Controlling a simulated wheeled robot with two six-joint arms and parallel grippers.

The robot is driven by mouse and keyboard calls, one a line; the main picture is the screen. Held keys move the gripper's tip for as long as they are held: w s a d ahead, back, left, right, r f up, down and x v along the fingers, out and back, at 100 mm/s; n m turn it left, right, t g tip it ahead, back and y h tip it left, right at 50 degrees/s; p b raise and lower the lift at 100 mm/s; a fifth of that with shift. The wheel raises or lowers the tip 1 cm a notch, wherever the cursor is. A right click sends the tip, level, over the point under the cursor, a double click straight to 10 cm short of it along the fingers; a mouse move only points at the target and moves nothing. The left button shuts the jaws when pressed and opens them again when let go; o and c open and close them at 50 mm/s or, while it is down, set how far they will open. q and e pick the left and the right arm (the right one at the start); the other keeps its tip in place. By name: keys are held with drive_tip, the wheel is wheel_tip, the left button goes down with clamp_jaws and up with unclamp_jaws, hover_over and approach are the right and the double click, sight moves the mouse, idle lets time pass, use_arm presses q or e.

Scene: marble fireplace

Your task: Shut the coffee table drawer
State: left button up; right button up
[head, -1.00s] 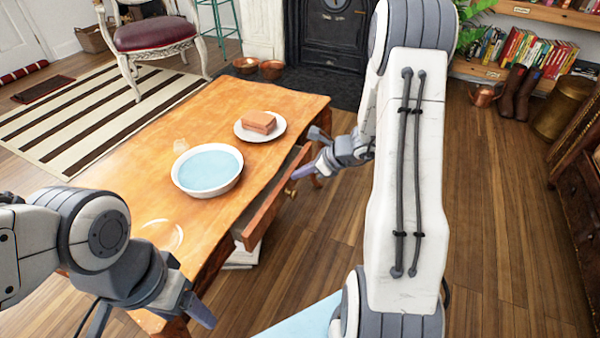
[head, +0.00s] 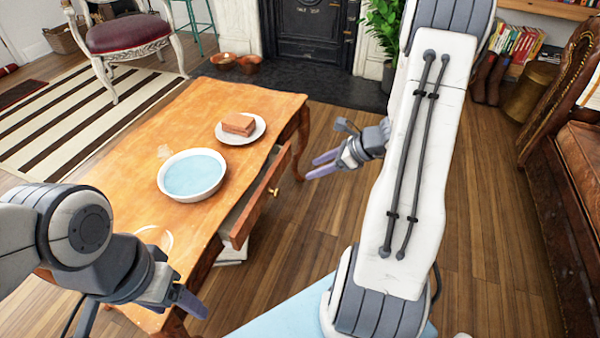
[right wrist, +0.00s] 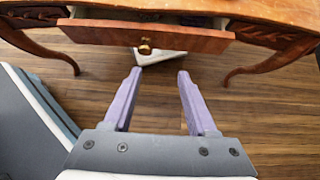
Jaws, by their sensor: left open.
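The wooden coffee table (head: 120,130) stands at the left in the head view. Its drawer (head: 259,197) sticks out partly open on the right side and has a brass knob (head: 273,191). In the right wrist view the drawer front (right wrist: 100,33) and the knob (right wrist: 146,47) lie ahead of the fingers. My right gripper (head: 314,167) is open and empty, to the right of the drawer and apart from it. It also shows in the right wrist view (right wrist: 158,85), with its two fingers spread. My left gripper (head: 140,322) is open near the table's near end.
A white bowl of blue liquid (head: 192,176) and a white plate (head: 226,136) with a brown block (head: 238,124) stand on the tabletop. A white object (right wrist: 160,57) lies on the floor below the drawer. Wooden floor right of the table is clear.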

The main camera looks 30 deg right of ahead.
sight(279, 192)
drive_tip(key=s+f+m+t+y, duration=0.1)
drive_tip(key=f+t, duration=0.1)
drive_tip(key=f, duration=0.1)
drive_tip(key=a+f+m+t+y+b, duration=0.1)
drive_tip(key=f+y, duration=0.1)
drive_tip(key=f, duration=0.2)
drive_tip(key=s+a+f+t+y, duration=0.1)
drive_tip(key=f+t+y, duration=0.1)
drive_tip(key=f, duration=0.1)
drive_tip(key=shift+s+f+m+t, duration=0.2)
drive_tip(key=shift+s+m+t, duration=0.1)
drive_tip(key=shift+m, duration=0.1)
drive_tip(key=shift+m+t, duration=0.3)
drive_tip(key=shift+t, duration=0.3)
drive_tip(key=b+x, duration=0.1)
drive_tip(key=x, duration=0.2)
drive_tip(key=b+x, duration=0.1)
drive_tip(key=x, duration=0.2)
drive_tip(key=b+x, duration=0.1)
drive_tip(key=x, duration=0.2)
drive_tip(key=shift+a+f, duration=0.15)
drive_tip(key=shift+f, duration=0.2)
drive_tip(key=shift+w+a+r, duration=0.1)
drive_tip(key=shift+w+a, duration=0.15)
drive_tip(key=shift+w, duration=0.05)
clamp_jaws()
